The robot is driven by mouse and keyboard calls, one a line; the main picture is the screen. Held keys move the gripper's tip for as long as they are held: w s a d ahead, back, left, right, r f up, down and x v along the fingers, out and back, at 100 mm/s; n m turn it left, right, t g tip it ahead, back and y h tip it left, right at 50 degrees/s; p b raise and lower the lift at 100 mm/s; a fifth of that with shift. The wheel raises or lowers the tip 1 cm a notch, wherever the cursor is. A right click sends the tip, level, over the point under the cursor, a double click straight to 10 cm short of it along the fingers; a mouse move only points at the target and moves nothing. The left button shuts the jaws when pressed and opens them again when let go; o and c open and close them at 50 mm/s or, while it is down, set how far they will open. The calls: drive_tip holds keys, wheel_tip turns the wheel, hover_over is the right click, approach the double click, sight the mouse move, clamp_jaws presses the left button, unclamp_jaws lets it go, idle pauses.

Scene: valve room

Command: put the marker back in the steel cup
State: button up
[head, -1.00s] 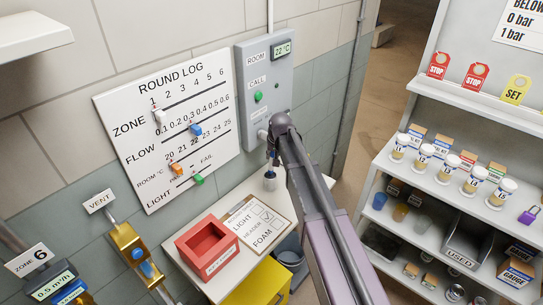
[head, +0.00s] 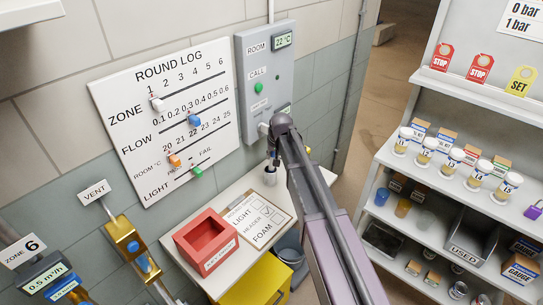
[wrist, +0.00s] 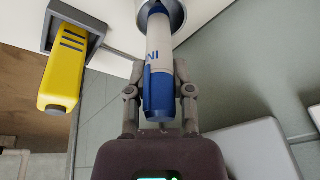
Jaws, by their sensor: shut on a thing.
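The marker (wrist: 159,62), white with a blue end and blue lettering, is between the two fingers of my gripper (wrist: 160,92) in the wrist view. My gripper is shut on it. The marker's far end reaches into the mouth of the steel cup (wrist: 176,14), which is cut off by the top edge; how deep it goes is hidden. In the head view the steel cup (head: 270,177) stands on the white bench top, with my gripper (head: 274,156) directly above it. The marker is too small to make out there.
A red box (head: 206,241) and a clipboard (head: 259,218) lie on the bench left of and below the cup. A yellow device in a grey holder (wrist: 65,62) is beside the marker in the wrist view. The round log board (head: 165,118) and grey call panel (head: 265,75) are on the wall.

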drive_tip(key=o, duration=0.9)
drive_tip(key=shift+s, duration=0.1)
idle(0.3)
drive_tip(key=shift+d+r, duration=0.2)
drive_tip(key=s+d+r+g+p, duration=0.1)
drive_tip(key=s+d+r+p, duration=0.3)
drive_tip(key=s+d, duration=0.3)
drive_tip(key=s+d+r+g+h+p, duration=0.1)
drive_tip(key=s+d+r+p, duration=0.4)
drive_tip(key=s, duration=0.6)
drive_tip(key=s+d+r+m+g+p, duration=0.1)
drive_tip(key=s+d+r+p, duration=0.4)
drive_tip(key=s+d, duration=0.4)
drive_tip(key=shift+r+h+p, duration=0.25)
drive_tip(key=shift+h+p, duration=0.05)
drive_tip(key=shift+p, duration=0.5)
